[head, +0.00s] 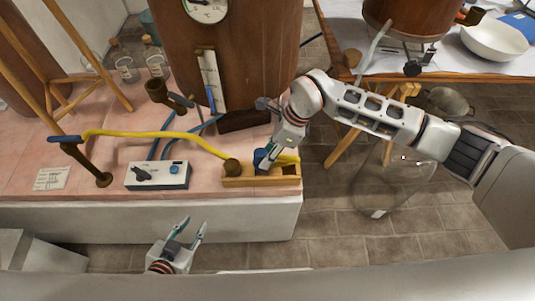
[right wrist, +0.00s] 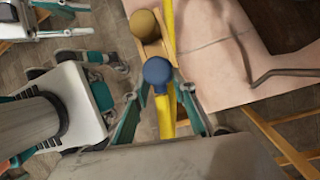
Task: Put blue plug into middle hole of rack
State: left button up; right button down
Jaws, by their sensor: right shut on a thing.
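The wooden rack (head: 238,182) lies near the front right corner of the pink bench, with a round brown plug (head: 232,165) at its left end. The blue plug (head: 260,156) is at my right gripper (head: 264,163), over the middle of the rack. In the right wrist view the plug's blue ball (right wrist: 157,70) is between the fingertips of my right gripper (right wrist: 165,118), which is shut on it. The plug's lower end and the middle hole are hidden, so I cannot tell how deep it sits. My left gripper (head: 187,232) is open and empty, in front of the bench edge.
A yellow hose (head: 150,134) runs across the bench to near the rack's left end; yellow also shows behind the rack. A white control box (head: 157,175) stands left of the rack. A large wooden vessel (head: 235,60) stands behind it. A glass jar (head: 392,185) stands on the floor.

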pick_arm(q)
jog(key=shift+s+f+b, duration=0.15)
jog(key=shift+f+b, duration=0.15)
jog(key=shift+f, duration=0.1)
pick_arm(e)
jog(key=shift+w+f, duration=0.2)
jog(key=shift+f, duration=0.4)
dwell(0.3)
pick_arm(q)
jog(key=shift+s+f, duration=0.2)
jog(key=shift+f, duration=0.2)
pick_arm(e)
jog(key=shift+f, duration=0.7)
dwell(0.6)
pick_arm(q)
jog(key=shift+b, duration=0.3)
pick_arm(e)
jog(key=shift+f, duration=0.55)
dwell(1.8)
jog(key=c, duration=1.6)
grip_release()
jog(key=shift+r, duration=0.1)
pick_arm(q)
notch_tip(320, 180, up, 6)
jog(key=w+p, duration=0.2)
jog(key=p, duration=0.2)
jog(key=shift+t, duration=0.3)
pick_arm(e)
jog(key=shift+r, duration=3.45)
